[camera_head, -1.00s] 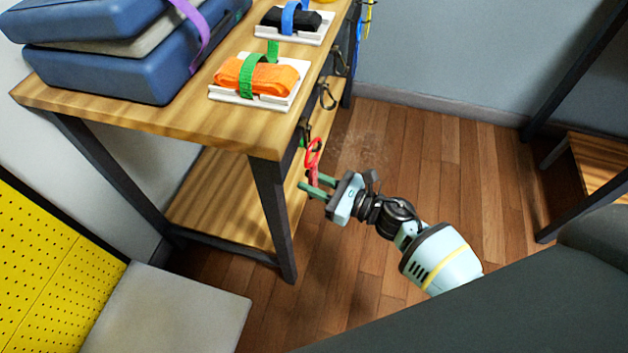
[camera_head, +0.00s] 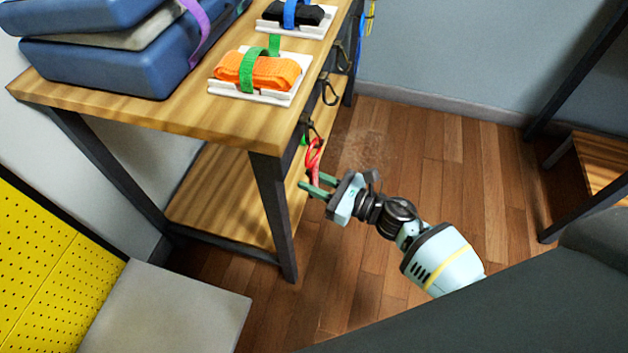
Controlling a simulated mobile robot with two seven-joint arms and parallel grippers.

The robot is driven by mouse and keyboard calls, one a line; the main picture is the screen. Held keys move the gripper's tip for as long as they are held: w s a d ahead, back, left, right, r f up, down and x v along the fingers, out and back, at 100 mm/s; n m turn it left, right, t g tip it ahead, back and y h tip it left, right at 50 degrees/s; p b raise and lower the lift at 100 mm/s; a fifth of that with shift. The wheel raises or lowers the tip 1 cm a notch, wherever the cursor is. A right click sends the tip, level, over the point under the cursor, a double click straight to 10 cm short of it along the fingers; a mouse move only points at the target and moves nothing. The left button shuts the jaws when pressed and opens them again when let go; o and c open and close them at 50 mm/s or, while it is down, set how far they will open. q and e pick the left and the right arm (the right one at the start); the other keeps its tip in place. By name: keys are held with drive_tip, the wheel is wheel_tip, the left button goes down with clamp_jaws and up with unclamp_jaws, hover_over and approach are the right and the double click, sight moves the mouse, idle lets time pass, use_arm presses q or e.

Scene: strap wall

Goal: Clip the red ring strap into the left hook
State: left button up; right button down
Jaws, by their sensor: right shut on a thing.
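The red ring strap (camera_head: 314,155) is by the near right corner of the wooden table, its ring upright above my gripper. My right gripper (camera_head: 317,187) is shut on the strap's lower part, just outside the table edge. The nearest dark hook (camera_head: 313,130) on that edge is just above the ring. The ring's top overlaps the hook's lower end in the picture; I cannot tell whether it is in the hook or only touching or in front of it. My left gripper is not in view.
More dark hooks (camera_head: 330,92) hang farther along the table edge. On the wooden table (camera_head: 160,118) lie an orange strap bundle (camera_head: 262,72), a black bundle (camera_head: 295,17) and stacked blue cases (camera_head: 105,65). A table leg (camera_head: 272,215) stands left of my gripper.

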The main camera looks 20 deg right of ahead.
drive_tip(key=c, duration=1.1)
unclamp_jaws()
drive_tip(key=shift+c, duration=0.2)
drive_tip(key=v, duration=0.7)
drive_tip(key=shift+s+d, duration=0.25)
drive_tip(key=shift+s, duration=0.05)
